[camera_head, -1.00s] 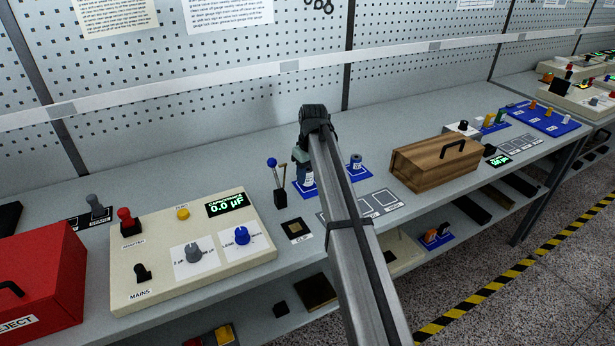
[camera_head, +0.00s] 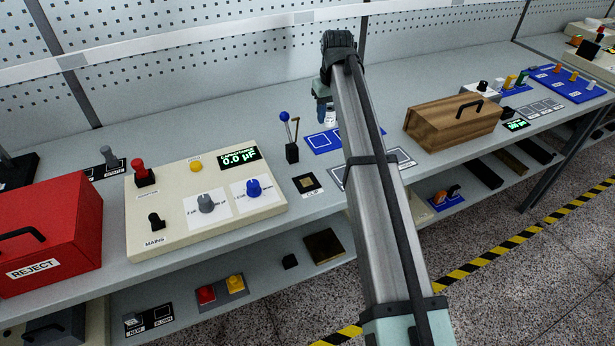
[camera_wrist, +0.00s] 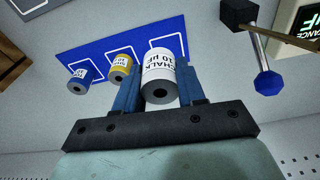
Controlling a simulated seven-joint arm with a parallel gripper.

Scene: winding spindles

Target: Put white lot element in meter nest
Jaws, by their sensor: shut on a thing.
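The white element (camera_wrist: 159,76), a cylinder marked "CHALK 10 µF", is between the blue fingers of my gripper (camera_wrist: 160,88) in the wrist view. My gripper is shut on it. In the head view my gripper (camera_head: 325,106) and the white element (camera_head: 331,118) are at the back of the blue mat (camera_head: 322,142), partly hidden by my arm. The meter (camera_head: 150,210) is a beige box reading 0.0 µF. A small dark square plate with a tan centre, labelled "CLIP" (camera_head: 307,183), lies right of it; I cannot tell whether this is the nest.
Yellow (camera_wrist: 121,66) and blue (camera_wrist: 81,80) elements stand beside the white one in the wrist view. A lever with a blue ball (camera_head: 285,117) stands between meter and mat. A red reject box (camera_head: 45,240) is at left, a wooden box (camera_head: 453,122) at right.

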